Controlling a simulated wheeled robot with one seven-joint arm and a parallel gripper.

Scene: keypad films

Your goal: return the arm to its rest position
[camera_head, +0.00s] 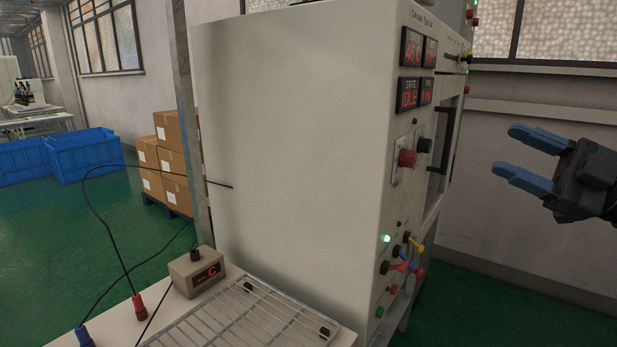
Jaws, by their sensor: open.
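My gripper (518,155) is at the right of the view, reaching in from the right edge. Its two blue fingers point left and stand apart, with nothing between them. It is to the right of a tall white cabinet machine (290,130), clear of its front face as far as I can tell. The rest of my arm is cut off by the right edge.
The cabinet's front has red displays (411,48), a red knob (407,158) and a green light (386,238). A bench with a wire rack (235,315) and small meter box (197,271) is at the bottom. Boxes (173,130) and blue crates (85,153) stand behind left.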

